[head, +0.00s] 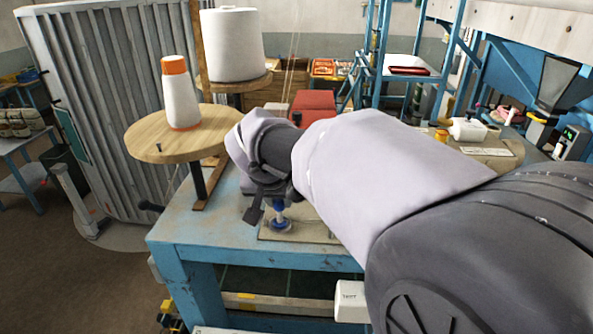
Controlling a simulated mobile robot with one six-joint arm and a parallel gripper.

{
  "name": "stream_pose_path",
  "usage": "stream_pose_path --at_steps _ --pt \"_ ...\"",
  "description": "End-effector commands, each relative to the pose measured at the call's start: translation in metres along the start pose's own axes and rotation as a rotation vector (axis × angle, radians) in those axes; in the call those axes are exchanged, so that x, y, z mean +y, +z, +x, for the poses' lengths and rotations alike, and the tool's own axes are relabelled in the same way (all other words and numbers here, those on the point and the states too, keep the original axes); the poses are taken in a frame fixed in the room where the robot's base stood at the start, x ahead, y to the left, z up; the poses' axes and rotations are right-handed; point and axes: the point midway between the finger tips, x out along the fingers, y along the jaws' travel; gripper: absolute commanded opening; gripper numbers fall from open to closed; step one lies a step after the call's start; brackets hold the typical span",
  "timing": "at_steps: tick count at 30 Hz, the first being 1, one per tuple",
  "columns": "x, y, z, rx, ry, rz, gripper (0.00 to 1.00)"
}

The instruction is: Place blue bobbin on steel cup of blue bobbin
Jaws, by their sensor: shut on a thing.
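My gripper (262,203) hangs low over the front of the blue table, partly hidden by my own arm. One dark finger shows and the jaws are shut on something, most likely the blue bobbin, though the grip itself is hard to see.
A round wooden disc (145,147) on a dark post carries a white cone with an orange top (179,95). A large white spool (232,45) stands behind on another disc. The blue table (180,245) has free room at its front left. A blue rack (415,65) stands behind.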

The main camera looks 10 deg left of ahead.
Motion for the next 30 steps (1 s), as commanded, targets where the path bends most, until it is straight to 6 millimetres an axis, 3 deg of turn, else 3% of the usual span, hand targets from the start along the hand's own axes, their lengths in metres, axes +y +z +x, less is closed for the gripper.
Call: stream_pose_path --at_steps 4,5,8,19,30 --pt "0.0 0.003 0.004 0.0 0.0 0.0 0.0" --pt "0.0 0.003 0.004 0.0 0.0 0.0 0.27" --pt "0.0 0.002 0.003 0.0 0.0 0.0 0.45" --pt "0.0 -0.002 -0.005 0.001 0.0 0.0 0.45" --pt "-0.001 -0.001 -0.101 0.003 -0.002 0.0 0.45"
